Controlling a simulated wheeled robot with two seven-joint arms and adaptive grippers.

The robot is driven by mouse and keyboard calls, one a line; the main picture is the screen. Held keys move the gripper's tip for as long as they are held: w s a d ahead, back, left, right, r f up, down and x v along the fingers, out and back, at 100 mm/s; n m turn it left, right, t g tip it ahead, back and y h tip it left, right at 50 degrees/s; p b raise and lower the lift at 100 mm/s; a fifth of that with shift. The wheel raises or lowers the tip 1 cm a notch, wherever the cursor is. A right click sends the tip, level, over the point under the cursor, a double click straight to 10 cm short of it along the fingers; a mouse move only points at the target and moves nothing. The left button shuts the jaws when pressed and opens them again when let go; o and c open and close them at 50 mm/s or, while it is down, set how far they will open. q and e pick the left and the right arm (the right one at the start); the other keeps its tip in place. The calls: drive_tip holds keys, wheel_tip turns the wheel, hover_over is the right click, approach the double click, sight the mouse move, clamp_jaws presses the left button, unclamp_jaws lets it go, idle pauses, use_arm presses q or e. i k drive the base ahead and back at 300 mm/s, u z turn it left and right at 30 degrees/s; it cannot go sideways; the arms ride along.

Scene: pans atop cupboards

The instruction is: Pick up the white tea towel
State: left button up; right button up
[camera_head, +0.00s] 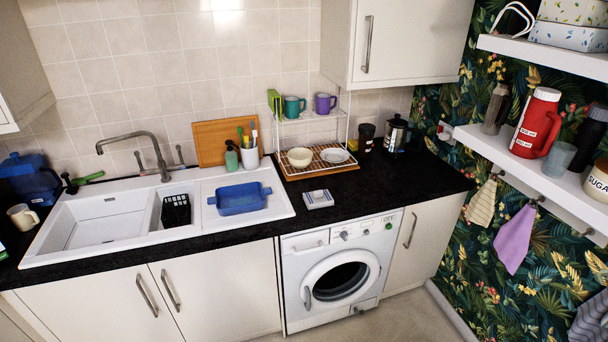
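A cream-white tea towel (482,203) with faint stripes hangs from a hook under the lower white shelf on the right wall. A purple towel (514,240) hangs from a hook just to its right. A grey-and-white striped cloth (591,317) shows at the bottom right corner, cut off by the picture edge. A small white item with a dark top (318,199) lies on the counter front; I cannot tell what it is. Neither of my grippers is in view.
The lower shelf (543,183) holds a red flask (536,123), a glass and a sugar jar. The black worktop (412,178) carries a dish rack and cafetiere, with bare room at its right end. A washing machine (338,268) stands below. Some floor (405,318) is clear.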

sight(320, 199)
drive_tip(key=u, duration=0.15)
drive_tip(key=i, duration=1.6)
drive_tip(key=u, duration=0.2)
